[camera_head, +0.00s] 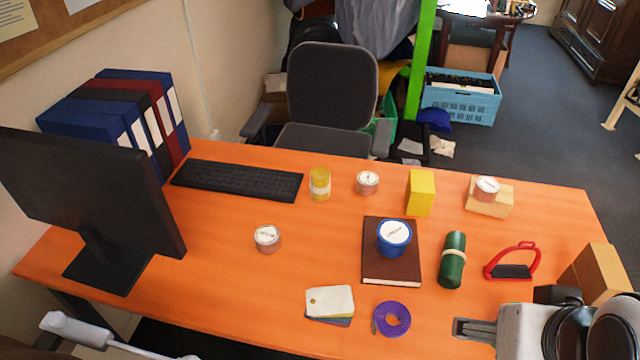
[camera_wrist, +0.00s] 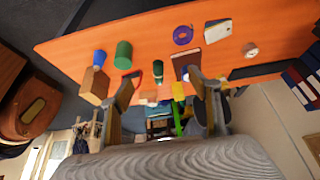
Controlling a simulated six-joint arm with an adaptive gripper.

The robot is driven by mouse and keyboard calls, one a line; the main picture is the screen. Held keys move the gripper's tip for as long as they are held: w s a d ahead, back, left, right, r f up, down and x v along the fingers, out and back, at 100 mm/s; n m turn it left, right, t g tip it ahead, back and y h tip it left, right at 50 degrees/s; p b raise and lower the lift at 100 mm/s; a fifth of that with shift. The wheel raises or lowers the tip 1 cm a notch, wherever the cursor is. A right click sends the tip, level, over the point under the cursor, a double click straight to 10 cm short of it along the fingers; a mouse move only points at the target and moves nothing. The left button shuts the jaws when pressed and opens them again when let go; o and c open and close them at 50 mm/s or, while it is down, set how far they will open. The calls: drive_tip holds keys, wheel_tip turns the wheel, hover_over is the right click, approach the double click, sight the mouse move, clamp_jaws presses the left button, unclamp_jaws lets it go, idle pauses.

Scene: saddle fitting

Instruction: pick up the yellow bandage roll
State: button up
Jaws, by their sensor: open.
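The yellow bandage roll (camera_head: 320,184) stands upright on the orange table, a yellow cylinder with a pale band around it. In the head view it is near the far edge, just right of the black keyboard. I cannot make it out in the wrist view; a finger may hide it. My gripper (camera_wrist: 164,80) is open, with its two fingers apart and nothing between them. In the head view my gripper (camera_head: 474,328) is at the near right edge of the table, far from the roll.
A silver tin (camera_head: 367,183) and a yellow box (camera_head: 420,192) stand right of the roll. A blue tub (camera_head: 394,238) sits on a brown book (camera_head: 375,272). A green roll (camera_head: 453,260) and red stirrup (camera_head: 513,262) are nearer my gripper. Bare table lies in front of the yellow roll.

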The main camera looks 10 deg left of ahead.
drive_tip(key=w+a+r+n+t+y, duration=0.1)
drive_tip(key=w+a, duration=0.1)
drive_tip(key=w, duration=0.7)
drive_tip(key=w+a+r+t, duration=0.1)
drive_tip(key=w+a, duration=0.2)
drive_tip(key=w, duration=0.7)
drive_tip(key=n+t+y, duration=0.3)
drive_tip(key=t+y, duration=0.1)
drive_tip(key=t, duration=0.1)
hover_over(322, 181)
drive_tip(key=s+d, duration=0.5)
drive_tip(key=d, duration=0.2)
wheel_tip(322, 181, down, 20)
drive_tip(key=shift+n+t+y, duration=0.3)
drive_tip(key=shift+t+y, duration=0.1)
drive_tip(key=a+f, duration=0.1)
drive_tip(key=f, duration=0.1)
drive_tip(key=a+f, duration=0.2)
drive_tip(key=f, duration=0.1)
drive_tip(key=w+a+f, duration=0.1)
drive_tip(key=a+f, duration=0.1)
drive_tip(key=f, duration=0.1)
drive_tip(key=shift+a, duration=0.1)
drive_tip(key=shift+x, duration=1.25)
